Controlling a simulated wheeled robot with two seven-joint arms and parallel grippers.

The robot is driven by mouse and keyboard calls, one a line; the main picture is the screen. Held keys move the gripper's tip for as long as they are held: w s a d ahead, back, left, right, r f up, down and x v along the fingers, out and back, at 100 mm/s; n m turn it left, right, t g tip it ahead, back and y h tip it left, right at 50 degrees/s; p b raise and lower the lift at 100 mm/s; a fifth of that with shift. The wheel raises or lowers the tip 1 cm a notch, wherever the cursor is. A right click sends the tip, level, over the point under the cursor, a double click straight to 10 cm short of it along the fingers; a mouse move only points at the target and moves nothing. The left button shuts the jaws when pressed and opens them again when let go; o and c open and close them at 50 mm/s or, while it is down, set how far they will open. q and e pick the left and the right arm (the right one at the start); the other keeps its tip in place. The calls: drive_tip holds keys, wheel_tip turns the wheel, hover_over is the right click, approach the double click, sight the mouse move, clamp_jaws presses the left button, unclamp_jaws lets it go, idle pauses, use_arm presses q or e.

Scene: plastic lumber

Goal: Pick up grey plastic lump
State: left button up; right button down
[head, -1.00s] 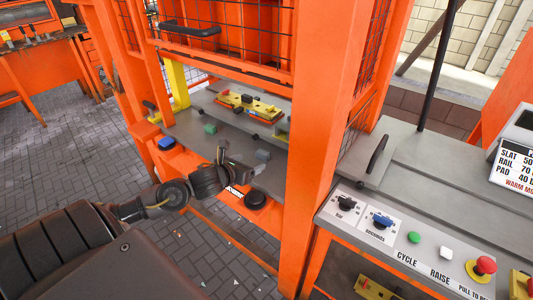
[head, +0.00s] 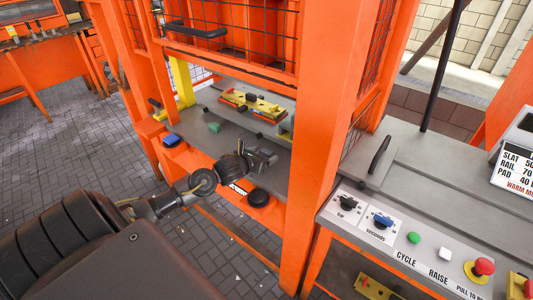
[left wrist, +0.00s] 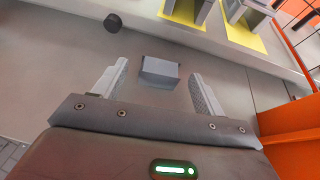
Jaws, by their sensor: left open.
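The grey plastic lump (left wrist: 160,72) is a small block lying on the grey press bed (left wrist: 60,55). In the left wrist view it sits ahead of and between the fingertips of my left gripper (left wrist: 158,82). The fingers are open, with a gap on both sides of the lump, and do not touch it. In the head view my left gripper (head: 264,157) is over the right part of the bed, and it largely hides the lump there. My right gripper is not in view.
An orange post (head: 325,150) stands right of my gripper. A control panel (head: 425,238) is at right.

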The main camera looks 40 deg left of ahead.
use_arm(q)
drive_tip(key=shift+x, duration=1.2)
drive_tip(key=c, duration=1.1)
